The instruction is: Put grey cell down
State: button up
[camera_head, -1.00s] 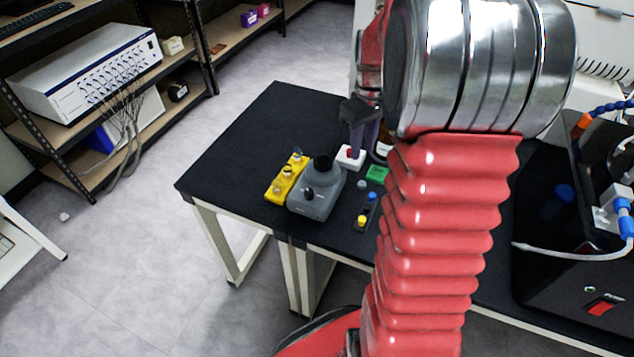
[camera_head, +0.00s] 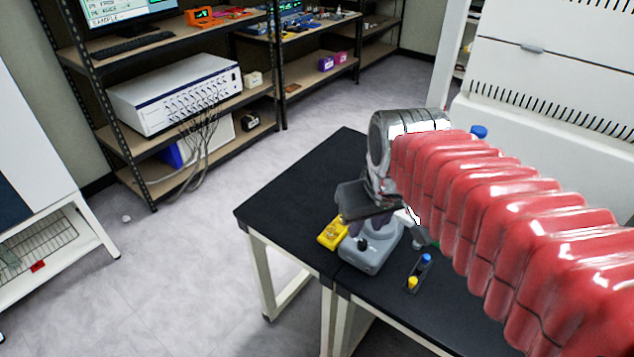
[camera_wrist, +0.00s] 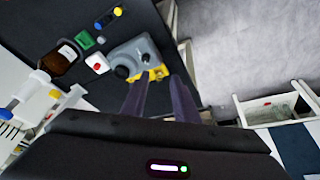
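My gripper (camera_wrist: 160,85) shows in the wrist view as two dark purple fingers spread apart, and I see nothing clearly held between them. Their tips lie in line with the yellow block (camera_wrist: 157,75) and the near side of the grey device (camera_wrist: 140,52) with its black knob.
A dark holder with blue and yellow caps (camera_head: 418,272) stands right of the grey device. A brown bottle (camera_wrist: 60,58) and a white block with a red top (camera_wrist: 97,63) stand nearby. The black table (camera_head: 300,205) is clear at its left and back. Shelves (camera_head: 185,60) stand behind.

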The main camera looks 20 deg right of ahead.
jog(key=s+a+t, duration=0.1)
jog(key=s+a, duration=0.4)
jog(key=shift+s+y, duration=0.3)
jog(key=shift+s, duration=0.1)
jog(key=shift+d+f, duration=0.1)
jog(key=shift+c, duration=0.3)
